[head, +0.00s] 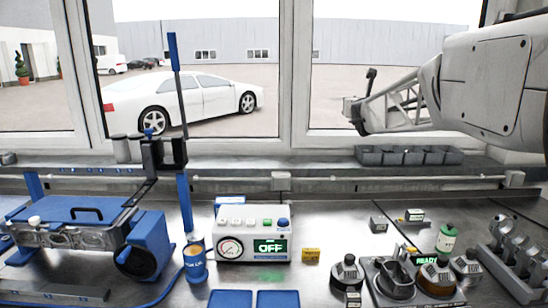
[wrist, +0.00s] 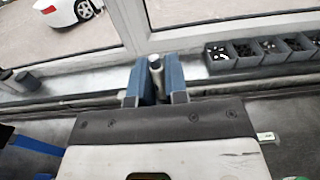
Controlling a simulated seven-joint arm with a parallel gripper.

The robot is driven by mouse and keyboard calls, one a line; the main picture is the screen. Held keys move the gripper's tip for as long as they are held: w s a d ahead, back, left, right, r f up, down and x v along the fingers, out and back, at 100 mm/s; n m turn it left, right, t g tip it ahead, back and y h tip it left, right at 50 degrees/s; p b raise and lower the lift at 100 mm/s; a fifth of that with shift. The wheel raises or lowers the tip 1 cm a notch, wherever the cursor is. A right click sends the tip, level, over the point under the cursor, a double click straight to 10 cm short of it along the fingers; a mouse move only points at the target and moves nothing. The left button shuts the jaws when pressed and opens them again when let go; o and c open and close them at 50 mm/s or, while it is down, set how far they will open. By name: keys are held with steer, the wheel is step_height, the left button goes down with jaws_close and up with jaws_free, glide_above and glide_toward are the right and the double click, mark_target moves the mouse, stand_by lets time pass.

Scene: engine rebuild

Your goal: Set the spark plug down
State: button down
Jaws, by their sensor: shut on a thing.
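My gripper (wrist: 154,84) shows in the wrist view with its two blue fingers shut on the spark plug (wrist: 155,63). The plug's pale, rounded upper end stands up between the fingers; its lower part is hidden. In the head view my gripper (head: 352,108) is in the air in front of the window, high above the bench. The plug is too small to make out clearly there.
Below stands a row of grey bins (head: 408,155) on the back ledge. A tester reading OFF (head: 252,236) stands mid-bench. Several jars and small parts crowd the right, beside an engine block (head: 518,262). Bench (head: 340,215) right of the tester is partly clear.

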steer(key=a, duration=0.7)
stand_by(1.1)
stand_by(0.3)
stand_by(2.8)
